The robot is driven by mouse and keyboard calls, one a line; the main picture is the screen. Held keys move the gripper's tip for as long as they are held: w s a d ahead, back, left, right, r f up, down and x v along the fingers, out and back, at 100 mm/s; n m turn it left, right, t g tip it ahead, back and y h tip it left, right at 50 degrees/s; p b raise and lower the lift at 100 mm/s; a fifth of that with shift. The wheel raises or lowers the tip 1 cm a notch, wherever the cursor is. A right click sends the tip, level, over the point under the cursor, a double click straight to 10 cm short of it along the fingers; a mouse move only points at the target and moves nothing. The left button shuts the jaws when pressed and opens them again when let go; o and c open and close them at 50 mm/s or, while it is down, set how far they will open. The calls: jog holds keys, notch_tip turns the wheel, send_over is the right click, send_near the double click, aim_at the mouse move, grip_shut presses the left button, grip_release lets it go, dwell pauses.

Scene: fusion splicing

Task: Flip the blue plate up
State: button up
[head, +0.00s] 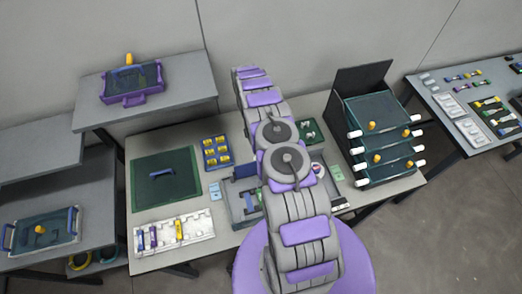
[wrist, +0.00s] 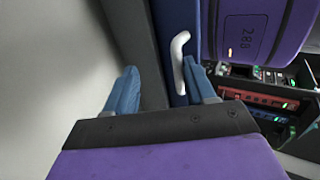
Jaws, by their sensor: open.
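In the wrist view a blue plate (wrist: 170,20) runs down from the top edge, narrow as seen from here, with a white curved handle (wrist: 179,50) on it. My gripper (wrist: 160,85) is open, with its two blue fingers apart. The handle shows between the fingers, close to the right one; I cannot tell whether they touch. In the head view a grey device with a blue raised part (head: 243,171) stands on the middle table. My arm hides its right side, and my gripper cannot be made out there.
A purple panel (wrist: 255,30) and a dark bay with red modules (wrist: 262,97) lie right of the handle. On the middle table are a green mat (head: 165,185), a white tray (head: 200,226), a blue tray of yellow parts (head: 215,152) and a dark rack (head: 378,110).

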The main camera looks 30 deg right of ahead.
jog(key=s+r, duration=0.1)
jog(key=s+a+r, duration=0.1)
jog(key=s, duration=0.1)
jog(key=s+r, duration=0.1)
jog(key=shift+s+a+r+p, duration=0.35)
jog(key=shift+s+r+p, duration=0.05)
jog(key=s+a, duration=0.3)
jog(key=s, duration=0.7)
jog(key=shift+a+r, duration=0.35)
jog(key=shift+r, duration=0.1)
jog(key=shift+s, duration=0.1)
